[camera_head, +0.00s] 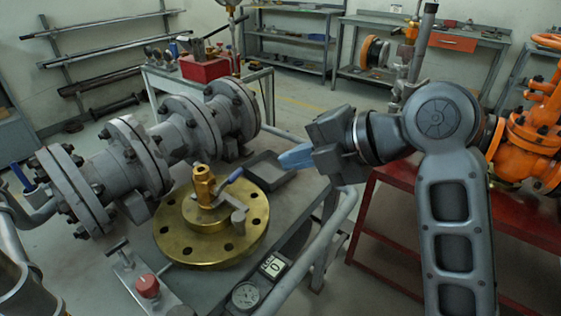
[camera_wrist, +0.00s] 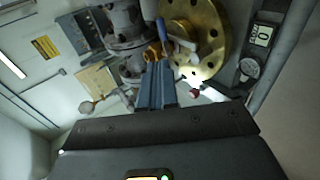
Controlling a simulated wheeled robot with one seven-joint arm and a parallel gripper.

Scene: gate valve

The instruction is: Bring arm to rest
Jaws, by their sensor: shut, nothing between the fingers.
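My gripper (camera_head: 296,157) is at the end of my raised arm, right of centre in the head view. Its blue-grey fingers are together and empty, and they point left above the edge of the grey cart. In the wrist view the shut fingers (camera_wrist: 157,86) reach up toward the brass flange. The brass flange (camera_head: 240,243) lies on the cart with a brass valve fitting (camera_head: 204,186) and a blue-handled lever (camera_head: 229,181) on it. The fingers look clear of all of these.
A large grey flanged pipe (camera_head: 119,175) runs behind the flange. A gauge (camera_head: 245,294), a digital meter (camera_head: 273,265) and a red knob (camera_head: 148,286) are at the cart's front. An orange valve (camera_head: 530,130) sits on a red stand (camera_head: 385,220) at right. Open floor shows behind.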

